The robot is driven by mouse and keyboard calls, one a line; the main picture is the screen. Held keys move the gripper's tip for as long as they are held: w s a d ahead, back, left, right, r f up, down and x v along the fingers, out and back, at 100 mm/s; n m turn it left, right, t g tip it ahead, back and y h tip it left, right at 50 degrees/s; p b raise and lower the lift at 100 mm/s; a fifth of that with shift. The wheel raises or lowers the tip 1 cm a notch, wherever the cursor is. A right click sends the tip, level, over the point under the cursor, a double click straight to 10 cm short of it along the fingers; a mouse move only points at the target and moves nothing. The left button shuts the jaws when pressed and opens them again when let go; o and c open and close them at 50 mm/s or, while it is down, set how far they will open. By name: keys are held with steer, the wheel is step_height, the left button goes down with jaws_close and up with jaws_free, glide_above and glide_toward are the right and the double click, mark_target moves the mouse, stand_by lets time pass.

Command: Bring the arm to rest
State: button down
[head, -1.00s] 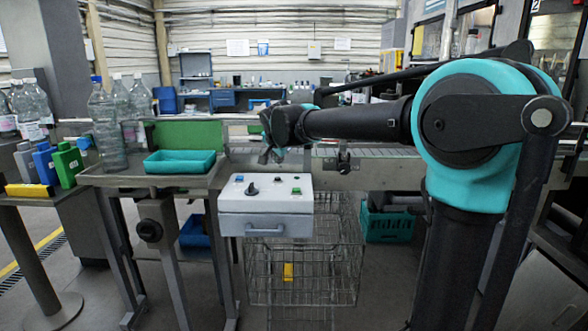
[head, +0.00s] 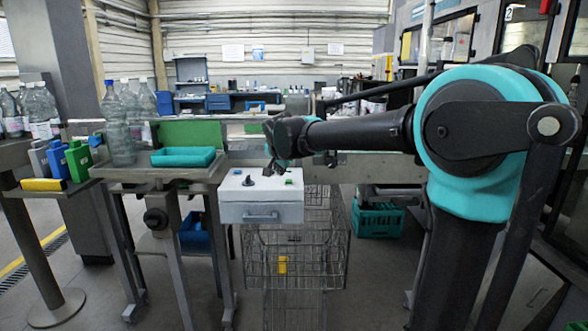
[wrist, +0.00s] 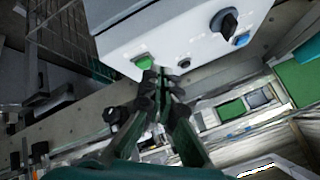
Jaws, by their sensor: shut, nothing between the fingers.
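My gripper (head: 272,168) is at the end of my outstretched arm, just above the right part of a white control box (head: 260,212). In the wrist view its dark fingers (wrist: 164,82) are together and empty. The fingertips appear close to the green button (wrist: 144,62) on the box face; I cannot tell whether they touch it. A black rotary knob (wrist: 226,20) and a blue button (wrist: 242,40) also sit on that face. In the head view the knob (head: 248,181) is left of my gripper and the green button (head: 289,182) right of it.
A wire basket cart (head: 300,262) holding a yellow item stands below the box. A conveyor (head: 375,168) runs behind my gripper. A teal tray (head: 183,157) and clear bottles (head: 118,135) are on the table at left. A teal crate (head: 378,220) is on the floor.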

steer(key=s+d+f+n+g+h, duration=0.1)
steer(key=s+d+f+n+g, duration=0.15)
steer(key=s+d+f, duration=1.35)
steer(key=s+d+f+n+g, duration=0.1)
steer(key=s+d+f+n, duration=0.1)
steer(key=s+d+f, duration=0.2)
steer(key=s+d+f+n+g, duration=0.1)
steer(key=s+d+f+n, duration=0.2)
steer(key=s+f, duration=0.5)
steer(key=s, duration=0.4)
steer(key=shift+s+d, duration=0.3)
steer(key=shift+d, duration=0.05)
steer(key=c, duration=2.3)
jaws_free()
